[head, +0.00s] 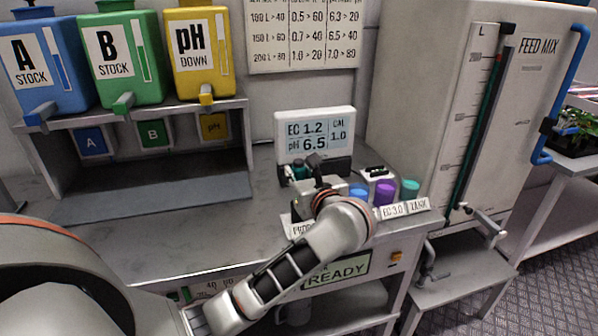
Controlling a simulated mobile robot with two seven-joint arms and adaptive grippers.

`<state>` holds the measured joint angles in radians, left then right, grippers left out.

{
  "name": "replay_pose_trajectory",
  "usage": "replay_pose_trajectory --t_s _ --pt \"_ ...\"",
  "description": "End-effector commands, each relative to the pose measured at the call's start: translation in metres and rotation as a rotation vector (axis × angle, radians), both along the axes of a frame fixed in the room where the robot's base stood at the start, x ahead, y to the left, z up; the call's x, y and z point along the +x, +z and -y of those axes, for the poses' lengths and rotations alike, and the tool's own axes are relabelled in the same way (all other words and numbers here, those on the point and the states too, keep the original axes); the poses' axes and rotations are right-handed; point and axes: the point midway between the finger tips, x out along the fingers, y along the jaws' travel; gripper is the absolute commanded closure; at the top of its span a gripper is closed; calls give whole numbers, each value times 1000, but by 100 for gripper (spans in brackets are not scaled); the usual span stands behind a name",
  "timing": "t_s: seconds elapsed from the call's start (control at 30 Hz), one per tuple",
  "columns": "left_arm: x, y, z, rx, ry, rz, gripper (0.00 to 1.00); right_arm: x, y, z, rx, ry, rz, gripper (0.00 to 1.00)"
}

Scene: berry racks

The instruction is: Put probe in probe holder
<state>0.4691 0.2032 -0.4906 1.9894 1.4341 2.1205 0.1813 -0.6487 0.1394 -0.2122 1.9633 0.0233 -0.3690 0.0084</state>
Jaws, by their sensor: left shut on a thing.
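My left gripper (318,174) is over the bench in front of the meter, at the end of my arm. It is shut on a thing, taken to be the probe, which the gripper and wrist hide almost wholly. A white label (301,227), partly covered by my arm, starts with letters like "PRO" at the bench's front edge. The probe holder itself is not clearly visible; my wrist covers the spot behind this label. The meter (315,128) reads EC 1.2, pH 6.5, CAL 1.0. My right gripper is out of view.
Blue (358,191), purple (384,193) and teal (410,189) cups stand right of my gripper, behind labels "EC 3.0" and "TANK". A large feed mix tank (440,100) stands at right. Stock jugs (125,60) sit on a shelf at left. The left bench top (180,235) is clear.

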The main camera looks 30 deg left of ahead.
Motion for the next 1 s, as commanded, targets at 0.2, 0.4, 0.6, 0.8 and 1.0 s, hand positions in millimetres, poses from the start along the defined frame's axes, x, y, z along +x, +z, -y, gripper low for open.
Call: replay_pose_trajectory --t_s 0.2,0.4,0.6,0.8,1.0 --pt "0 1 0 0 0 1 100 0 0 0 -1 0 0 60" --pt "0 -1 0 0 0 1 100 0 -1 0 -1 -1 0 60" --pt "0 -2 0 1 0 1 100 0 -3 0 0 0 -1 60" --pt "0 -4 0 1 0 1 100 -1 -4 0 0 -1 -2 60" --pt "0 -5 0 1 0 1 100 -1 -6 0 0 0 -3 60"
